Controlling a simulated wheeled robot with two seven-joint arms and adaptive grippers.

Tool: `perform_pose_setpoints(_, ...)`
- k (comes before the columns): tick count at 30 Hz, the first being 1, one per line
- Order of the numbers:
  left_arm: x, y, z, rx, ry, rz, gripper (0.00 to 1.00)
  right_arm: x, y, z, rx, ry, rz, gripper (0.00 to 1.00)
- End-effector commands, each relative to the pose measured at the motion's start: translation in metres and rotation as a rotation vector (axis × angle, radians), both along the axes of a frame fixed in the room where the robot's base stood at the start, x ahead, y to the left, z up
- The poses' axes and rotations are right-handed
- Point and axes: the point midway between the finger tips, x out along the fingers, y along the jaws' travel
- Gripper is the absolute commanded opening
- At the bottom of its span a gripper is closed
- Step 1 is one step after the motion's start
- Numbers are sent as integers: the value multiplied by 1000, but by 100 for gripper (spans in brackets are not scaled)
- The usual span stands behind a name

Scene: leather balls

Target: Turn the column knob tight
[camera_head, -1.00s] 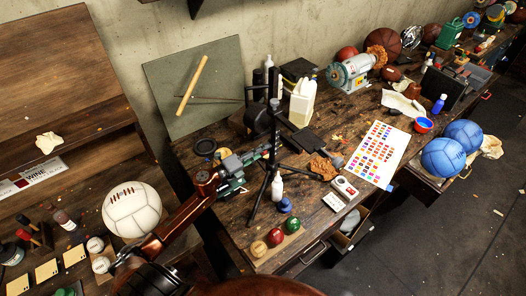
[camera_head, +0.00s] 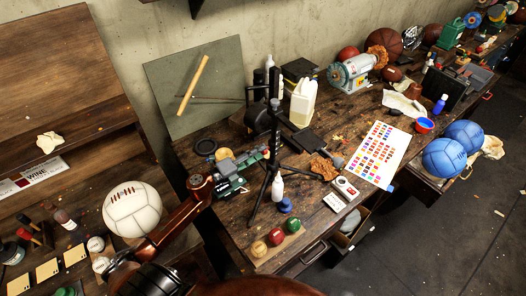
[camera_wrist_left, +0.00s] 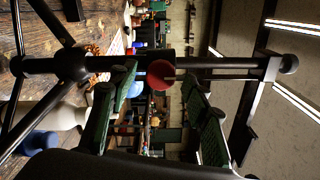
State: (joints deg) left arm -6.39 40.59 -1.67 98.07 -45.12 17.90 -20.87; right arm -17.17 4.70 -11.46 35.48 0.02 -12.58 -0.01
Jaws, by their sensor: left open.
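A black stand with a slim upright column (camera_head: 276,150) and spread legs stands on the workbench. In the left wrist view the column (camera_wrist_left: 215,62) runs sideways across the picture, with a dark collar and a round red knob (camera_wrist_left: 159,73) facing the camera. In the head view I cannot make out the knob. My left gripper (camera_head: 248,170) is just left of the column. Its green-padded fingers are open. In the left wrist view my gripper (camera_wrist_left: 160,95) has a finger on either side of the knob, with visible gaps. My right gripper is not in view.
Colored balls on a small board (camera_head: 277,242), a white bottle (camera_head: 277,187) and a blue cap (camera_head: 285,206) lie near the stand's legs. A white jug (camera_head: 302,103) and bench grinder (camera_head: 352,73) stand behind. A color chart (camera_head: 376,153) lies to the right.

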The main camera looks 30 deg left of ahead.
Motion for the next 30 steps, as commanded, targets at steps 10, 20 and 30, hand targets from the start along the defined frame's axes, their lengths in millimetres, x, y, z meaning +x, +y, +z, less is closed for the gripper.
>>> perform_pose_setpoints(10, -66, 27, -1, 1, 3, 1, 44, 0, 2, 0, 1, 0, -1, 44)
perform_pose_setpoints(20, -87, 36, 0, 1, 0, -1, 44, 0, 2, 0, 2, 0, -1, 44)
perform_pose_setpoints(30, -86, 36, 0, 0, 0, -1, 44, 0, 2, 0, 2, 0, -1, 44)
